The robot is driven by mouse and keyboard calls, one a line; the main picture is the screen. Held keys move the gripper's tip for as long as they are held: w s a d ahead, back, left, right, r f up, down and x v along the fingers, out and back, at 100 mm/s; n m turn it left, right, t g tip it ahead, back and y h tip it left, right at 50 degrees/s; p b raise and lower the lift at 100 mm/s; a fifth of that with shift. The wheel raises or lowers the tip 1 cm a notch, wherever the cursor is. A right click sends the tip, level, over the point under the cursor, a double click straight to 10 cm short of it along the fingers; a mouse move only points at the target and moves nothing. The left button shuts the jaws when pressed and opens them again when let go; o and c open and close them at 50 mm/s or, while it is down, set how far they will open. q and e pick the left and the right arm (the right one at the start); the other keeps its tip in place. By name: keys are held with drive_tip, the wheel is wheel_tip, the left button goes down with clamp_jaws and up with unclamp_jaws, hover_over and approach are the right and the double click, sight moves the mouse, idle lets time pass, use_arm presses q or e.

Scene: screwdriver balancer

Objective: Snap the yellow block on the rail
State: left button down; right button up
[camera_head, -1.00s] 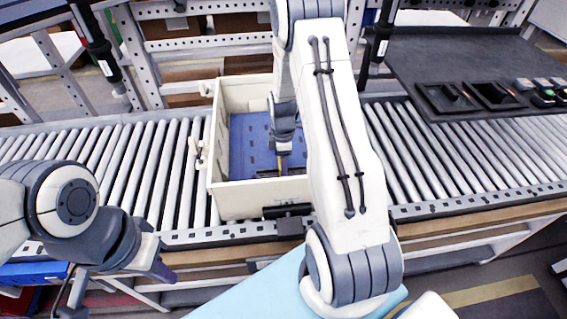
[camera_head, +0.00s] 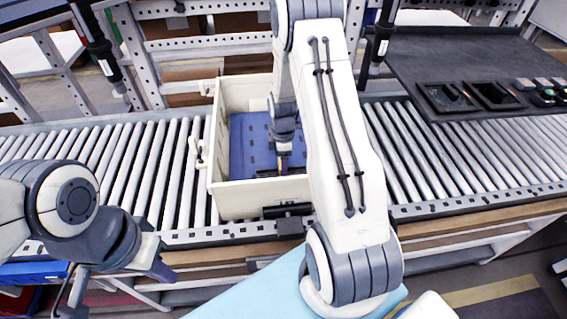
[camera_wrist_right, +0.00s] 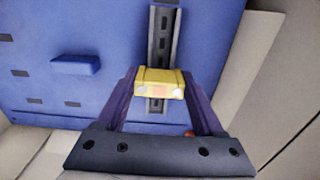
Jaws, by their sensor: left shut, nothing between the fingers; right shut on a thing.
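The yellow block (camera_wrist_right: 160,83) is between the fingers of my right gripper (camera_wrist_right: 158,88) in the right wrist view. My right gripper is shut on it. The block lies over the grey slotted rail (camera_wrist_right: 164,36), which shows above and below it on the blue panel (camera_wrist_right: 95,30). I cannot tell whether the block is seated on the rail or just above it. In the head view my right gripper (camera_head: 284,158) reaches down into the cream box, and the block is too small to make out. My left gripper (camera_head: 160,268) is shut and empty, in front of the conveyor.
The cream box (camera_head: 226,196) stands on the roller conveyor (camera_head: 120,165), with its walls close around my right gripper. A small blue raised piece (camera_wrist_right: 76,65) is on the panel. A dark tray table (camera_head: 460,60) is at the right. Rollers left of the box are clear.

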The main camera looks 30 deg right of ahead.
drive_tip(key=shift+f, duration=0.25)
idle(0.6)
drive_tip(key=o, duration=1.6)
drive_tip(key=shift+c, duration=0.2)
wheel_tip(320, 180, up, 10)
drive_tip(key=shift+r+b, duration=0.25)
drive_tip(key=shift+b, duration=0.3)
